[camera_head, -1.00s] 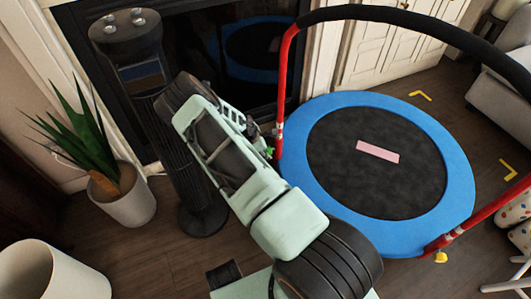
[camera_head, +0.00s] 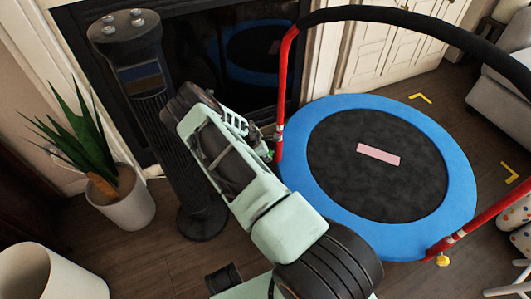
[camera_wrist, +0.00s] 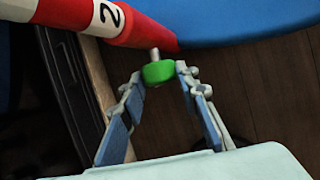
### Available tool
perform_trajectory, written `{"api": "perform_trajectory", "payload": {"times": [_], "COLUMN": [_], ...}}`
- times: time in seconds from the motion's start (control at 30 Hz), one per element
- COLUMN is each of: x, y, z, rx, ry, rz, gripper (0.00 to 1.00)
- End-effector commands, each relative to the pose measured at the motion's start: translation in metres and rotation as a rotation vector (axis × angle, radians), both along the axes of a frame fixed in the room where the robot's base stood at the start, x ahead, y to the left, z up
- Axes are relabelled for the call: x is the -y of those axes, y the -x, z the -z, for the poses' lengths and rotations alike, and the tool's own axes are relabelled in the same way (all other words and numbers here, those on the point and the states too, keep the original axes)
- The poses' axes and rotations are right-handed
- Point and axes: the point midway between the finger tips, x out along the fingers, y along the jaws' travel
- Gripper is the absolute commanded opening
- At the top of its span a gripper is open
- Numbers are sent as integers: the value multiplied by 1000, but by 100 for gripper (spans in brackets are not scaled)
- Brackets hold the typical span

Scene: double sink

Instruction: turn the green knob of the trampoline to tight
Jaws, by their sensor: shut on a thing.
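The trampoline (camera_head: 296,185) has a blue rim, a black mat and a red handle frame with a black padded bar. Its green knob (camera_wrist: 158,73) sits on a short metal stem on the red post (camera_wrist: 143,27), beside a white band marked "2". My gripper (camera_wrist: 160,80) has its two fingertips on either side of the green knob in the wrist view, shut on it. In the head view my gripper (camera_head: 268,142) is at the left red post, and the knob is mostly hidden by it there.
A yellow knob (camera_head: 442,260) is on the right red post. A dark tower fan (camera_head: 185,165) stands close left of my arm, before a fireplace. A potted plant (camera_head: 125,205) and a white bin (camera_head: 45,275) are at the left.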

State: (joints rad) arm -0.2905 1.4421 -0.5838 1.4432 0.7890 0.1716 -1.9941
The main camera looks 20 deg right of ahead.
Motion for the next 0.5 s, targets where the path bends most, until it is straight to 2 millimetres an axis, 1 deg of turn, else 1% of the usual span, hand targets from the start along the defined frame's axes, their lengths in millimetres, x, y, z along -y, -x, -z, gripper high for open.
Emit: {"api": "perform_trajectory", "payload": {"times": [0.27, 0.5], "x": [0, 0], "y": [1, 4], "z": [0, 0], "rx": [36, 136], "ry": [-1, 2], "rz": [3, 3], "gripper": [5, 5]}}
